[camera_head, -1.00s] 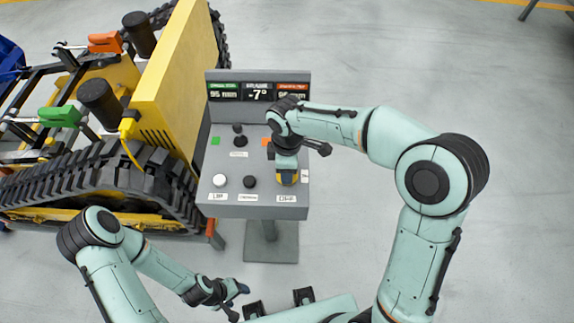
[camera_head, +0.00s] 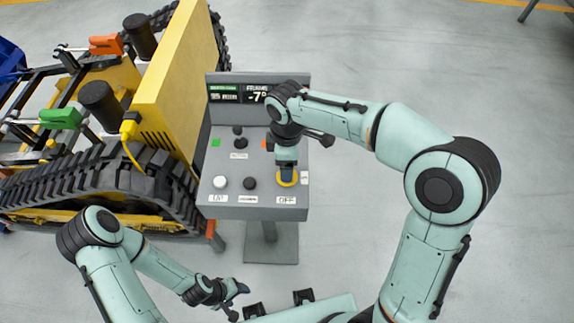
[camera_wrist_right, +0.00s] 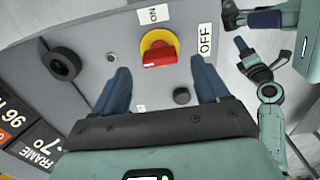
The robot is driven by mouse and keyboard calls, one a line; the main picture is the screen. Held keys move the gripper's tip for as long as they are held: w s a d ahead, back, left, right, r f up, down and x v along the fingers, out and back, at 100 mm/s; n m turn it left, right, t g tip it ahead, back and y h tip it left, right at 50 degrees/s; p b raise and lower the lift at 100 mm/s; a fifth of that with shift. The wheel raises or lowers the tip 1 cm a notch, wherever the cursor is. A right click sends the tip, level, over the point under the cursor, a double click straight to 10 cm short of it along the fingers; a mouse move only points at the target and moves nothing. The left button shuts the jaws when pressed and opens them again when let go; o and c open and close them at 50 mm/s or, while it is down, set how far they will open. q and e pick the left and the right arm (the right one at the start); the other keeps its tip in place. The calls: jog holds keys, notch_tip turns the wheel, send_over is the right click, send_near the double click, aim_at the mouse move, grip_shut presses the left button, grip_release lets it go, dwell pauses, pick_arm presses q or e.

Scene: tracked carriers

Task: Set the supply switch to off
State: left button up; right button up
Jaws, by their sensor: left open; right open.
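The supply switch (camera_wrist_right: 158,50) is a red knob on a round yellow base, with an ON label (camera_wrist_right: 154,14) and an OFF label (camera_wrist_right: 205,38) beside it. I cannot tell which label the knob points at. In the head view its yellow base (camera_head: 294,182) shows on the console, partly hidden by my right gripper (camera_head: 287,173). In the right wrist view my right gripper (camera_wrist_right: 160,66) is open, its blue fingers on either side of the knob with gaps between. My left gripper (camera_head: 238,300) is open and empty, low in front of the console.
The grey console (camera_head: 224,143) carries a white button (camera_head: 220,182), black knobs (camera_head: 249,183) and a display (camera_head: 236,94) partly covered by my right arm. A yellow tracked carrier (camera_head: 178,80) stands close on the left.

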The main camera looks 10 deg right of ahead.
pick_arm(q)
jog(key=shift+w+r+p, duration=0.6)
jog(key=shift+w+r, duration=0.1)
jog(key=shift+r, duration=0.2)
pick_arm(e)
notch_tip(320, 180, up, 9)
